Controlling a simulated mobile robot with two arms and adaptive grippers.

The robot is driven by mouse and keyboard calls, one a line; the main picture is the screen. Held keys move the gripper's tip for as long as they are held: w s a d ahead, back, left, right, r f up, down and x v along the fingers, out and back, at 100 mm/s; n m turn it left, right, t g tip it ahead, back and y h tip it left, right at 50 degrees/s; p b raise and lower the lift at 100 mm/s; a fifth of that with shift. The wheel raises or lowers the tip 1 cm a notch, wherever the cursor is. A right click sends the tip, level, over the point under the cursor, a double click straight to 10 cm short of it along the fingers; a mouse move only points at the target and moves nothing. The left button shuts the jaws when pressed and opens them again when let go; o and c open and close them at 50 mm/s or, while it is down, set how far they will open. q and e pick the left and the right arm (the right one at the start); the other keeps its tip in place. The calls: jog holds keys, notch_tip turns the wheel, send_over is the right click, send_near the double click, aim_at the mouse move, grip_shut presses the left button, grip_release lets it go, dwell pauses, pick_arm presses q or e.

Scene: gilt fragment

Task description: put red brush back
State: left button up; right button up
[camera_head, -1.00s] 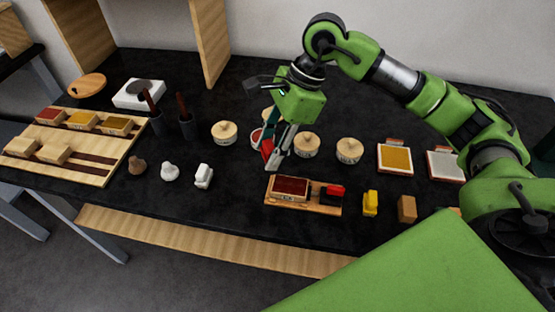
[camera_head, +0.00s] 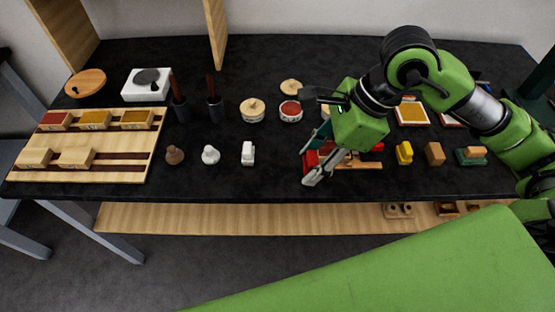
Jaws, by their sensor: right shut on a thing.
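My right gripper (camera_head: 316,172) is shut on the red brush (camera_head: 310,159), and its fingers point down. It is over the left end of a small wooden stand (camera_head: 362,164) near the table's front edge. The gripper hides most of the stand and part of the brush, so I cannot tell whether the brush touches it. Another small red piece (camera_head: 377,147) shows at the stand's right end. My left gripper is not in view.
A yellow brush (camera_head: 404,152) and an orange-brown block (camera_head: 434,154) stand right of the stand. A white piece (camera_head: 248,153) stands to the left. An open red pot (camera_head: 290,111) is behind. A wooden tray of blocks (camera_head: 128,170) lies far left.

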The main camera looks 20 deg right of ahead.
jog(key=shift+w, duration=0.15)
jog(key=w+f+p, duration=0.1)
jog(key=w+f, duration=0.2)
jog(key=w, duration=0.1)
jog(key=w+a+f+p, duration=0.1)
jog(key=w+f+p, duration=0.1)
jog(key=w+f, duration=0.1)
jog(key=w+f+p, duration=0.2)
jog(key=w+f, duration=0.1)
jog(key=w, duration=0.2)
jog(key=shift+w+a, duration=0.25)
jog(key=shift+w+f+p, duration=0.35)
jog(key=shift+f, duration=0.15)
notch_tip(320, 180, down, 3)
jog(key=shift+r+p, duration=0.1)
jog(key=shift+p, duration=0.85)
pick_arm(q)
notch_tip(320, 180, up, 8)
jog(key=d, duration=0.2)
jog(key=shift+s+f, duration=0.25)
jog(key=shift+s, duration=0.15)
